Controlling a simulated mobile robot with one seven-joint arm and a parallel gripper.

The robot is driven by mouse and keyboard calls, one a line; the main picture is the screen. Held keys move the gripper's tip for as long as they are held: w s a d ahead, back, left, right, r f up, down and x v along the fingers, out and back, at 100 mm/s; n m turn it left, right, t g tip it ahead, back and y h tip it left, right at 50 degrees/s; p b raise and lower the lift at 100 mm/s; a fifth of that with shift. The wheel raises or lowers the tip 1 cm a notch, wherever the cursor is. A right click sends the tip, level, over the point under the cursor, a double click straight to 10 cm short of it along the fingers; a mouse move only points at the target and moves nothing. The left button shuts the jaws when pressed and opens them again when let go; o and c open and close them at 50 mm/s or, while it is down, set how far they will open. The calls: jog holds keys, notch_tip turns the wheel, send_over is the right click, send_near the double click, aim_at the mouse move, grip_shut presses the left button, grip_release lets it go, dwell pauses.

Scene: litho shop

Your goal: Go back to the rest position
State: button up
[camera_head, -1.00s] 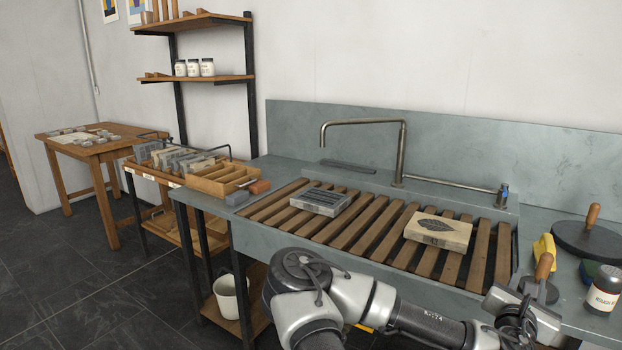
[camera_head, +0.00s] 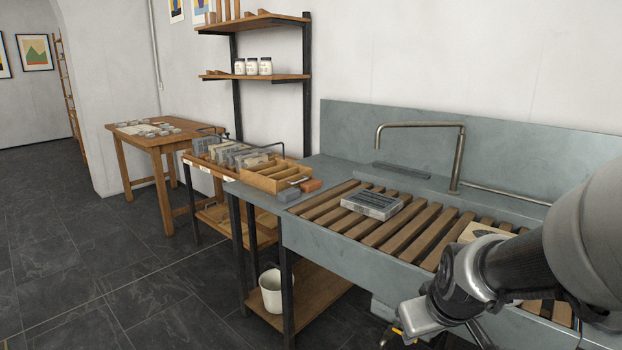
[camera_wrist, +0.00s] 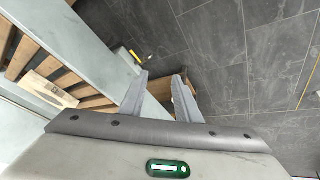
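My gripper (camera_wrist: 162,82) shows in the wrist view with its two fingers apart and nothing between them. It points down past the sink unit's front edge toward the dark tiled floor. In the head view my arm fills the lower right, and the wrist end (camera_head: 428,315) hangs in front of the sink's front face. The fingers are mostly hidden there. A pale stone block (camera_head: 484,232) lies on the wooden slats, partly hidden behind my arm. It also shows in the wrist view (camera_wrist: 42,92), clear of the fingers.
A grey block (camera_head: 371,205) lies on the slats of the sink (camera_head: 335,240). A tap (camera_head: 458,160) rises behind. A rack with a wooden tray (camera_head: 262,182) and a wooden table (camera_head: 140,140) stand left. A white bucket (camera_head: 271,292) sits on the lower shelf. The left floor is clear.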

jog(key=s+a+r+m+y+p, duration=0.1)
jog(key=s+a+r, duration=1)
jog(key=s+r, duration=0.1)
notch_tip(320, 180, up, 23)
jog(key=p, duration=2.2)
jog(key=shift+w+f+p, duration=0.2)
jog(key=shift+w+p, duration=0.05)
jog(key=shift+p, duration=0.15)
